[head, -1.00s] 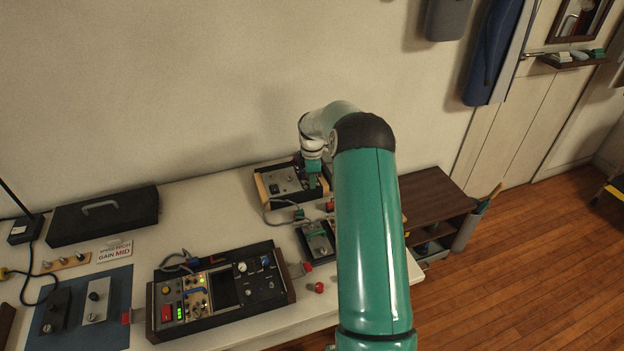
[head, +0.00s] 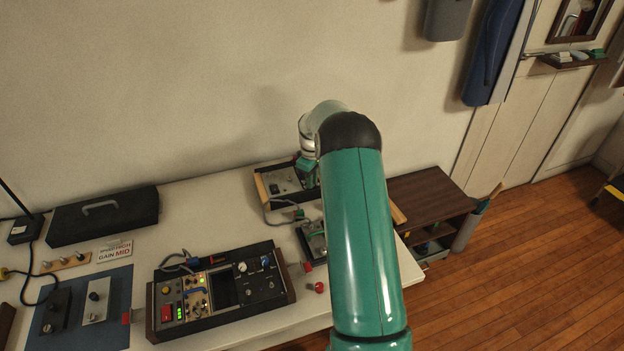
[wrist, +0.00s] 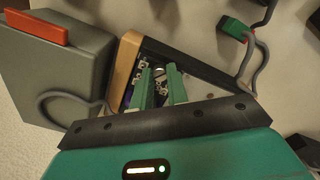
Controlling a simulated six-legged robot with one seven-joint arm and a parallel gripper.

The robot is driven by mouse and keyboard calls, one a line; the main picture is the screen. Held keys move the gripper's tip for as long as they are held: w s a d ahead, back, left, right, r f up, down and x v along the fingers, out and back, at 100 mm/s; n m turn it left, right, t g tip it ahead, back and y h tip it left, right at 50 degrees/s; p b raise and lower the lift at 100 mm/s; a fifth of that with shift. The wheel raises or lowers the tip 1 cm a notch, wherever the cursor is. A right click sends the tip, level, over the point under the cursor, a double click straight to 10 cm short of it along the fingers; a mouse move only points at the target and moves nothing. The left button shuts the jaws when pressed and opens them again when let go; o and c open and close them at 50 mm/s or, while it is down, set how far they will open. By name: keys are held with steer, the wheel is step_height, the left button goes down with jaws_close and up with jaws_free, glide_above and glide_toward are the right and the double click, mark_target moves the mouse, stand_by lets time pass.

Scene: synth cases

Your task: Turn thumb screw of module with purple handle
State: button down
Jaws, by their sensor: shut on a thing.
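In the wrist view the two green fingers of my gripper (wrist: 161,80) reach down into an open case with wooden ends (wrist: 127,60). They are close together around a small silver part, the thumb screw (wrist: 159,72), which is largely hidden between the tips. A small patch of purple, perhaps the purple handle (wrist: 127,98), shows at the left of the fingers; most of that module is hidden. In the head view the same case (head: 262,186) stands at the back of the table, and my arm hides the fingertips.
A grey box with an orange strip (wrist: 52,62) and a grey cable lie close beside the case in the wrist view. A larger control console (head: 222,290) stands at the front of the white table (head: 190,212). A black case (head: 103,215) lies at the back left.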

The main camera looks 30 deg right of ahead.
steer(key=m, duration=0.5)
steer(key=shift+m, duration=0.3)
steer(key=m, duration=1.6)
steer(key=shift+m, duration=0.4)
steer(key=c, duration=1.3)
jaws_free()
steer(key=shift+c, duration=0.2)
steer(key=shift+r, duration=0.1)
step_height(320, 180, up, 14)
